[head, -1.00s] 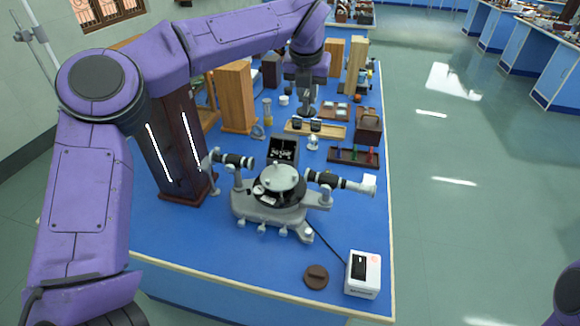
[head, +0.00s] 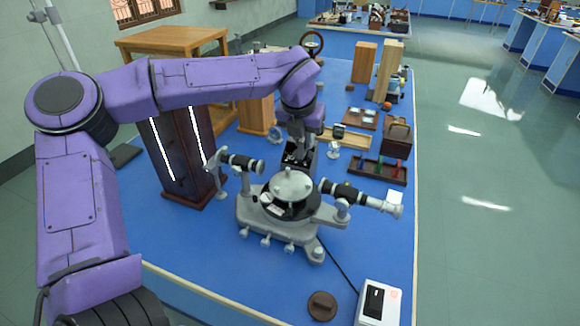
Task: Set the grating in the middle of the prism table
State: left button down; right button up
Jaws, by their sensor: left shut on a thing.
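The spectrometer (head: 262,212) stands on the blue bench, with a dark round disc and the pale round prism table (head: 291,184) at its centre. Nothing stands on top of the prism table. My left gripper (head: 297,148) points down just behind the prism table, over an upright black panel or box (head: 299,160). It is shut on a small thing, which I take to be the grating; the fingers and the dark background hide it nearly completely. My right gripper is not in view.
The collimator (head: 242,162) and telescope (head: 360,197) stick out left and right of the prism table. A tall dark lamp housing (head: 180,150) stands left. Behind are a wooden tray (head: 352,140) and a rack (head: 378,171). The front bench is mostly clear, with a brown disc (head: 322,306) and white box (head: 379,302).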

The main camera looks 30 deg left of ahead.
pick_arm(q)
jog(key=s+f, duration=0.1)
jog(key=s+a+f, duration=0.1)
jog(key=f, duration=0.1)
jog(key=s+f, duration=0.1)
jog(key=f, duration=0.1)
jog(key=shift+a+p, duration=0.2)
jog(key=shift+p, duration=0.2)
jog(key=f, duration=0.2)
jog(key=shift+s+f, duration=0.25)
jog(key=shift+f, duration=0.05)
jog(key=shift+w+f, duration=0.15)
jog(key=shift+f, duration=0.25)
jog(key=c, duration=1.1)
grip_release()
jog(key=shift+o, duration=0.2)
jog(key=shift+r, duration=0.5)
jog(key=b+v, duration=0.1)
jog(key=v, duration=1)
jog(key=shift+r, duration=0.2)
